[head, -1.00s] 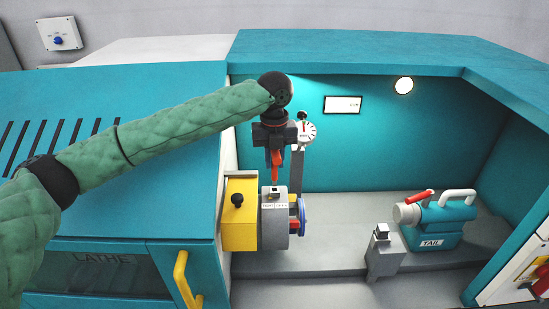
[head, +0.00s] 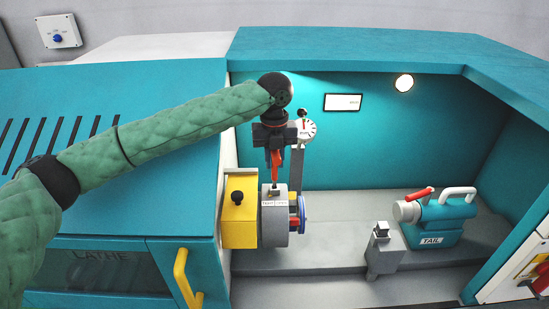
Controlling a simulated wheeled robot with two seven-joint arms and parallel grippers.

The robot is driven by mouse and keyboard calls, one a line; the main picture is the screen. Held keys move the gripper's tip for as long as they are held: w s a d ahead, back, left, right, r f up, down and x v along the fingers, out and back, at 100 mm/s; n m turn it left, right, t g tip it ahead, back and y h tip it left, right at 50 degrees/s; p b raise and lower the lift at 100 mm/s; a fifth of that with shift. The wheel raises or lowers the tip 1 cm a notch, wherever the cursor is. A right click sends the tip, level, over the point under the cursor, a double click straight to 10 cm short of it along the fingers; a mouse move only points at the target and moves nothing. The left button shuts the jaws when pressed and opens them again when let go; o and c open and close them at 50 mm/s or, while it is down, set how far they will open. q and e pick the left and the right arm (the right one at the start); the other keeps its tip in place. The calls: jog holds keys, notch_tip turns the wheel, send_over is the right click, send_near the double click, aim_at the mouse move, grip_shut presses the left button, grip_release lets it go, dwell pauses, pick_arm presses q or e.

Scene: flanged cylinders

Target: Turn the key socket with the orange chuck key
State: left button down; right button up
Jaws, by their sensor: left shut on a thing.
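My left gripper (head: 275,147) points down in the head view, shut on the orange chuck key (head: 276,165), whose red-orange body shows between and below the fingers. The key's lower tip is at the top of the grey chuck (head: 274,222), where the key socket (head: 275,190) is. I cannot tell how deep the tip sits in the socket. The chuck is fixed beside a yellow headstock block (head: 239,222) with a black knob. A blue disc (head: 303,214) shows at the chuck's right side. My right gripper is not in view.
A dial gauge (head: 306,130) on a grey post stands just behind the gripper. A grey tool post (head: 382,254) and the teal tailstock (head: 438,222) with a red handle stand to the right. The teal housing encloses the back and sides. The bed between chuck and tool post is clear.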

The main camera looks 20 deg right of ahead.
aim_at(275, 189)
pick_arm(q)
jog(key=shift+f, duration=1.35)
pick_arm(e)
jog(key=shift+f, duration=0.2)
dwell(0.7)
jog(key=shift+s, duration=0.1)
